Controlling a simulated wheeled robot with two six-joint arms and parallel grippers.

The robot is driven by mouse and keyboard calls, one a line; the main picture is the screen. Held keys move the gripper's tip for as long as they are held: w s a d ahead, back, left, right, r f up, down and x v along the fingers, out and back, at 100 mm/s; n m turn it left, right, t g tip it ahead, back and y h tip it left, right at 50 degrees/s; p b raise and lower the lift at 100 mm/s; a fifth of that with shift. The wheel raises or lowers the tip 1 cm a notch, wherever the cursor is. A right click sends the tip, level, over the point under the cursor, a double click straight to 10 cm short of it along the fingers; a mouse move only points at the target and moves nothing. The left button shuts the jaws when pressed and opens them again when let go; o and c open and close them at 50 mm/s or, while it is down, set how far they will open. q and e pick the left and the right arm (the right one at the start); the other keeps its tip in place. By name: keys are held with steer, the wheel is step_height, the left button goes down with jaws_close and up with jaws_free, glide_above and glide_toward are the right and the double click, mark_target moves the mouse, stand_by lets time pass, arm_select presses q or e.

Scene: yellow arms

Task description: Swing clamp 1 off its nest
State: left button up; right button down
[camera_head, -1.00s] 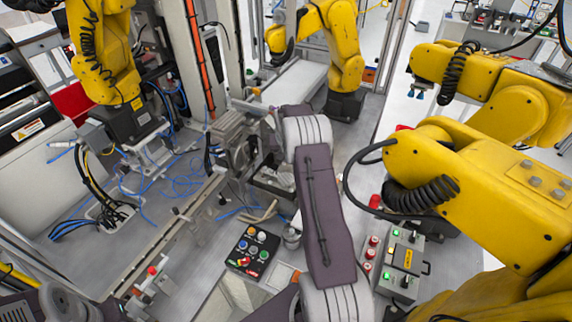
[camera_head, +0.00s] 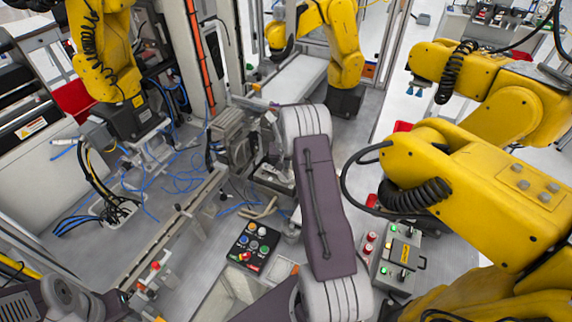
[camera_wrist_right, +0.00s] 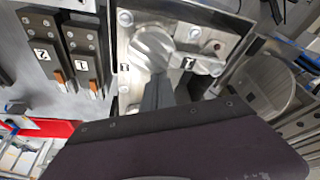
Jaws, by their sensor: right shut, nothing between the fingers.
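In the right wrist view a silver clamp with a round knob (camera_wrist_right: 152,45) and a short arm (camera_wrist_right: 203,64) sits on a bright metal plate. A small label is on the arm; its mark looks like a 1 or a Y, so I cannot be sure this is clamp 1. My right gripper (camera_wrist_right: 160,92) is shut and empty, its dark grey fingers just below the knob. I cannot tell whether they touch it. The nest under the clamp is not clear. In the head view my right forearm hides much of the work spot, and the left gripper is out of frame.
Black blocks marked 2 (camera_wrist_right: 47,55) and 1 (camera_wrist_right: 88,60), with orange tips, stand left of the plate. A round metal part (camera_wrist_right: 268,85) is at its right. In the head view a button panel (camera_head: 253,247) and a switch box (camera_head: 400,257) flank my right arm.

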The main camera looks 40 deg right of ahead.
mark_target(279, 179)
steer(key=a+m+b, duration=0.1)
steer(key=m+b, duration=0.1)
steer(key=b, duration=0.1)
steer(key=s+a+m+g+b, duration=0.1)
steer(key=m+b, duration=0.1)
steer(key=b, duration=0.1)
steer(key=s+a+m+h+b, duration=0.1)
steer(key=m+b, duration=0.1)
steer(key=b, duration=0.1)
steer(key=shift+s+a+f+g, duration=0.15)
steer(key=shift+a+f+g, duration=0.05)
steer(key=shift+f+g, duration=0.1)
steer(key=shift+s+a+r+m+g+b, duration=0.15)
steer(key=shift+a+m+g+b, duration=0.35)
steer(key=shift+m, duration=0.5)
steer(key=shift+a+m+h+b, duration=0.35)
steer(key=shift+a+m, duration=0.4)
steer(key=shift+m, duration=0.15)
steer(key=shift+a+r+m+g, duration=0.15)
steer(key=shift+a+m+g, duration=0.4)
steer(key=shift+m, duration=0.35)
steer(key=shift+w+a+m+g+y+p, duration=0.15)
steer(key=shift+w+a+m+g+p, duration=0.2)
steer(key=shift+a+m+p, duration=0.55)
steer(key=shift+w+a+m+g+y+p, duration=0.15)
steer(key=shift+w+a+m+g+p, duration=0.35)
steer(key=shift+m, duration=0.65)
steer(key=shift+w+a+m+g+y+p, duration=0.1)
steer(key=shift+w+a+m+y+p, duration=0.1)
steer(key=shift+a+m+p, duration=0.75)
